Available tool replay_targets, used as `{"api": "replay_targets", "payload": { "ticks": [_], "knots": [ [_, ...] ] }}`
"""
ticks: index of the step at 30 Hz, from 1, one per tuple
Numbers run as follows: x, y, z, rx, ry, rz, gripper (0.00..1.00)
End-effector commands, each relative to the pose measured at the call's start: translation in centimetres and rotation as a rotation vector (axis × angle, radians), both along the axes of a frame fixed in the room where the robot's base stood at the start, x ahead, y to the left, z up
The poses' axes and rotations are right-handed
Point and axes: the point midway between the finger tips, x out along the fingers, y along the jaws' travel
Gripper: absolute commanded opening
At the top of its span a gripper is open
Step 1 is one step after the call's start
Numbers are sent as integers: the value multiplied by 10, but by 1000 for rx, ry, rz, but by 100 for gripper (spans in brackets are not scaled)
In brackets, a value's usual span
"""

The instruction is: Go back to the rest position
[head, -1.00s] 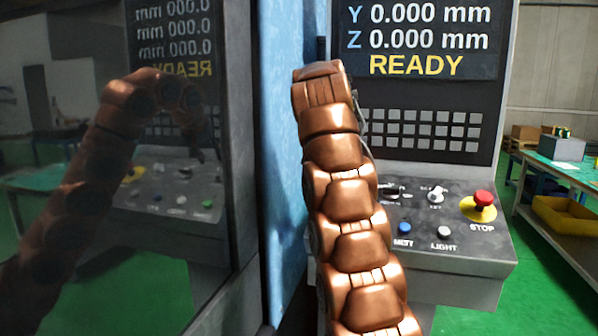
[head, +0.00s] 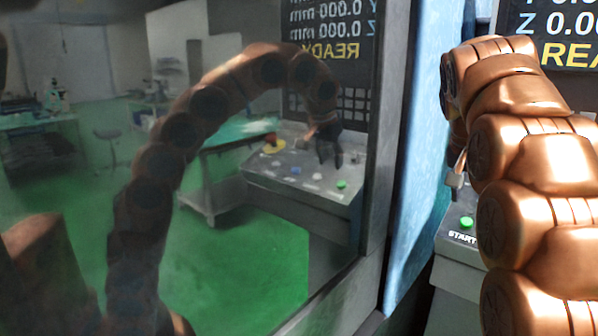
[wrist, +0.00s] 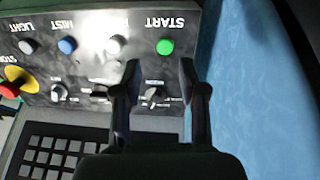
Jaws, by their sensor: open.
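My gripper (wrist: 159,82) is open and empty in the wrist view, its two dark fingers apart over the control panel (wrist: 85,85). The green START button (wrist: 165,46) shows just beyond the fingertips. Contact with the panel cannot be told. In the head view my copper-coloured arm fills the right side, bent over at the top, and largely hides the gripper. The START button (head: 466,222) shows there left of the arm. The arm and gripper are mirrored in the dark glass (head: 230,240).
The blue machine side (head: 418,130) stands close left of the arm. The display (head: 570,40) is partly behind the arm. In the wrist view, a red stop button (wrist: 10,88), blue MIST button (wrist: 67,45), switches and a keypad (wrist: 48,155) lie around the gripper.

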Motion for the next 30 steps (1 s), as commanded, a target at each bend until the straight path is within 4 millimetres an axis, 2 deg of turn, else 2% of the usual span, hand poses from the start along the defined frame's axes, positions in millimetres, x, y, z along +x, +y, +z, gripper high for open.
{"api": "replay_targets", "payload": {
  "ticks": [7,17,26,30],
  "knots": [
    [-48,32,-22,32,102,126,42],
    [-122,73,-64,89,226,288,42],
    [-201,109,-107,152,330,431,42],
    [-243,124,-129,184,379,494,42]
  ]
}}
